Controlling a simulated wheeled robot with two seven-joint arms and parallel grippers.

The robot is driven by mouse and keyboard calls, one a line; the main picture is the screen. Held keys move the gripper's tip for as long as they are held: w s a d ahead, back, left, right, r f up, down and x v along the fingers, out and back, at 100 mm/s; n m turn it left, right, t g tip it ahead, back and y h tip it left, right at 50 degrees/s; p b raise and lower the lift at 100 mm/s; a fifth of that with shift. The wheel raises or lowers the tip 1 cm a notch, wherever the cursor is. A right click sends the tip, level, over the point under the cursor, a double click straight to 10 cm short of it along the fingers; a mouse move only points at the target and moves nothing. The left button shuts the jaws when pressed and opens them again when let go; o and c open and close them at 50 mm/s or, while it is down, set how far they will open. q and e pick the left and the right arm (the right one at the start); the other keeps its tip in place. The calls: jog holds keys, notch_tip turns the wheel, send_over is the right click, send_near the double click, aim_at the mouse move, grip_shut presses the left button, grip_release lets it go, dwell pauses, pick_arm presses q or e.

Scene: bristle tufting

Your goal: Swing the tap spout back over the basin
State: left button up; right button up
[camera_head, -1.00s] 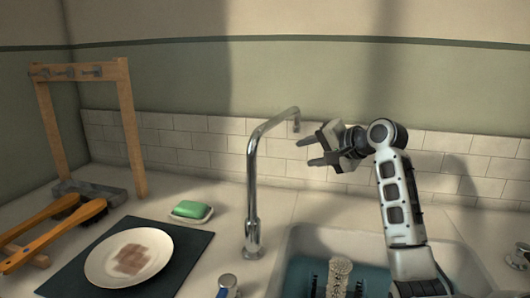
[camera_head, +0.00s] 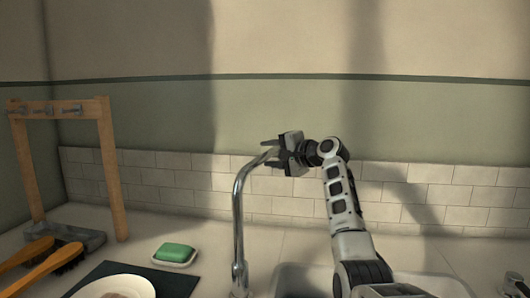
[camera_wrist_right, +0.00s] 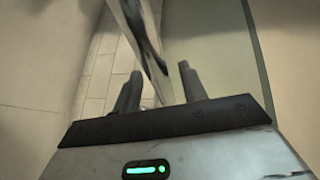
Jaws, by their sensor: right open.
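In the right wrist view the spout (camera_wrist_right: 145,38) runs down between the two open fingers of the right gripper (camera_wrist_right: 160,72). I cannot tell whether either finger touches it. The basin (camera_head: 290,272) shows only its back rim at the bottom, partly behind my right arm. My left gripper is not in view.
A green soap (camera_head: 175,251) in a white dish lies left of the tap. Further left are a dark mat (camera_head: 178,282) with a white plate (camera_head: 115,284), brushes with orange handles (camera_head: 28,252) and a wooden rack (camera_head: 109,170). The tiled wall (camera_head: 175,188) stands close behind the tap.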

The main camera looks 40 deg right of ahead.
jog(key=shift+w+a+f, duration=0.1)
jog(key=shift+w+f, duration=0.1)
jog(key=shift+w, duration=1.05)
grip_shut()
